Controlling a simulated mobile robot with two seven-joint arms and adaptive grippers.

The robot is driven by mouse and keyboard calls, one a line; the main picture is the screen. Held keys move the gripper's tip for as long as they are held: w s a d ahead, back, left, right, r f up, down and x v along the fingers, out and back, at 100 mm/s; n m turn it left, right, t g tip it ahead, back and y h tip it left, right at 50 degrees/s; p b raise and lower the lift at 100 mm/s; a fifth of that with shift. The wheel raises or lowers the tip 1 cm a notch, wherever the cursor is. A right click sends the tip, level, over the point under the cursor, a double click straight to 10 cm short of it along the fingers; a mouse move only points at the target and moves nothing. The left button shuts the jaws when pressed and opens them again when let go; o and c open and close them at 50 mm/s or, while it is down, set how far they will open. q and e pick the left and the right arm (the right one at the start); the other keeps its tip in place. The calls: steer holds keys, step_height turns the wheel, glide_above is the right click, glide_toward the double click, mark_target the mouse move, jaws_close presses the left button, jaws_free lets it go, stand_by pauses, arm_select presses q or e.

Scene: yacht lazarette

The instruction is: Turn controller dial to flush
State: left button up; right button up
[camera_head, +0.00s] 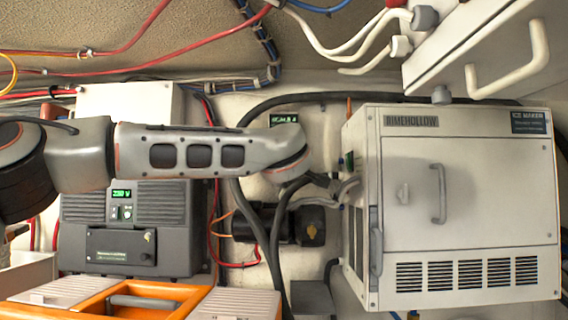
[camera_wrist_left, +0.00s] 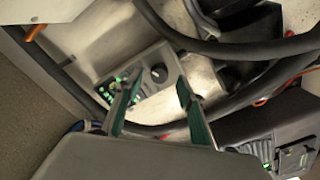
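The controller (camera_wrist_left: 141,82) is a small grey panel with green-lit display marks and a round dark dial (camera_wrist_left: 158,73) in the left wrist view. In the head view only the controller's top strip with green characters (camera_head: 284,119) shows above my left arm's end; its dial is hidden there. My left gripper (camera_wrist_left: 158,84) is open, its two green-lined fingers apart, with the dial between the tips in the picture. I cannot tell whether a finger touches it. In the head view the fingers are hidden behind the wrist. My right gripper is in neither view.
A white ice maker (camera_head: 466,210) stands at the right, and a dark grey powered unit (camera_head: 125,225) at the left. Black hoses (camera_wrist_left: 235,48) run close around the controller. An orange crate (camera_head: 100,300) is at the lower left.

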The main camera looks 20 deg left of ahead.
arm_select(q)
steer(key=v, duration=0.9)
steer(key=shift+s, duration=0.35)
steer(key=shift+d, duration=0.1)
